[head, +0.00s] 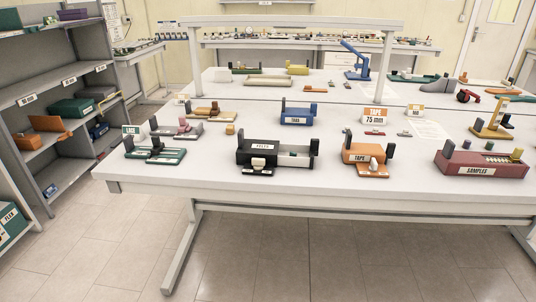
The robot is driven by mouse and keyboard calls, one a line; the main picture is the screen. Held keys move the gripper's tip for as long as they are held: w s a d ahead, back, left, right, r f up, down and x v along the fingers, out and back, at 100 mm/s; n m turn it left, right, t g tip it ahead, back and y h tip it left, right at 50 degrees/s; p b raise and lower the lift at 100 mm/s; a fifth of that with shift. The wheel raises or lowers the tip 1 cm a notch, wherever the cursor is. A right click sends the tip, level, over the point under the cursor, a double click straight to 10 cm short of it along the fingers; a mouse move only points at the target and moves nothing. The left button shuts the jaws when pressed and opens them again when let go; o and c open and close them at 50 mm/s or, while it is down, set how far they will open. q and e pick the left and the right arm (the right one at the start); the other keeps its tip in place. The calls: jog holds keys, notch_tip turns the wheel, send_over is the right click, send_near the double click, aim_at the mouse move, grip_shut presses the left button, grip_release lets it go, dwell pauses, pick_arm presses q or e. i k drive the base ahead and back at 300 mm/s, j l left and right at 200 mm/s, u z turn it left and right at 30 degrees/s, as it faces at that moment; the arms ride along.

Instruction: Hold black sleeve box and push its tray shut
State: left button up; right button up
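The black sleeve box (258,154) lies near the front edge of the white table, left of its middle, with a light label on it. Its pale tray (292,159) sticks out of the right end of the sleeve, so the box stands open. A small green item shows in the tray, and a dark upright tab stands at its right end. A small black piece with a white knob (258,163) is in front of the sleeve. Neither of my grippers shows in the head view.
An orange tape box (363,153) stands right of the black box, and a dark red samples box (481,163) farther right. A green fixture (155,154) is to the left. A blue box (298,113) is behind. Shelves (48,93) stand left of the table.

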aim_at(307, 153)
jog(key=i+j+z, duration=0.1)
jog(key=i, duration=0.55)
jog(key=i+j+z, duration=0.1)
jog(key=i, duration=0.6)
jog(key=j, duration=0.05)
